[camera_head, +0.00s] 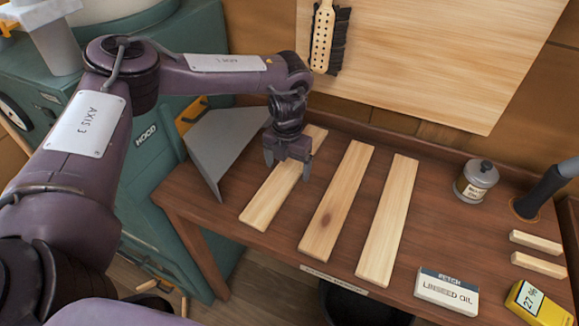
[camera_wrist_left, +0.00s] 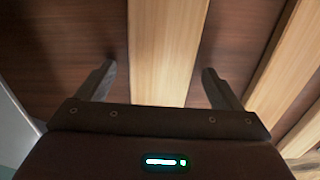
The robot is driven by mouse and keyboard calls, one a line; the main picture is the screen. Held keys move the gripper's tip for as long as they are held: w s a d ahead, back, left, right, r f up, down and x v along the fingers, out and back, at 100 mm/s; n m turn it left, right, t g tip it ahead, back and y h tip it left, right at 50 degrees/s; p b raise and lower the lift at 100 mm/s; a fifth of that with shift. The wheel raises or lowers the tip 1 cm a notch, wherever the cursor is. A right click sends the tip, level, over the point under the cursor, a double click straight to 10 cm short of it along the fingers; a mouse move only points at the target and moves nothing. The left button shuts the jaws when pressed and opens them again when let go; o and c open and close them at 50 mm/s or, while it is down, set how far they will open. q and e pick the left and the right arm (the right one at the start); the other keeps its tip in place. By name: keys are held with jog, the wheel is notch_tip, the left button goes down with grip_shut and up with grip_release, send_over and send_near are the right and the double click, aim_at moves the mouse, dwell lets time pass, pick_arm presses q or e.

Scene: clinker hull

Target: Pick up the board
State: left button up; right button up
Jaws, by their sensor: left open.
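Three pale wooden boards lie side by side on the brown table. The left board (camera_head: 267,203) is under my left gripper (camera_head: 288,170), which points down over its upper part. In the left wrist view this board (camera_wrist_left: 166,50) runs between the two open, empty fingers (camera_wrist_left: 157,85), with a gap on each side. The middle board (camera_head: 336,202) has a dark knot and also shows in the left wrist view (camera_wrist_left: 250,50). The right board (camera_head: 388,222) lies to its right. My right gripper is not in view.
A grey angled metal plate (camera_head: 222,143) stands at the table's left edge. A lidded jar (camera_head: 476,182), a linseed oil box (camera_head: 447,291), a yellow meter (camera_head: 536,303) and two small wood strips (camera_head: 537,254) are on the right. A brush (camera_head: 323,40) hangs on the pale panel (camera_head: 440,50) behind.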

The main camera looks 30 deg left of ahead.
pick_arm(q)
jog(key=shift+f, duration=0.2)
jog(key=c, duration=1.2)
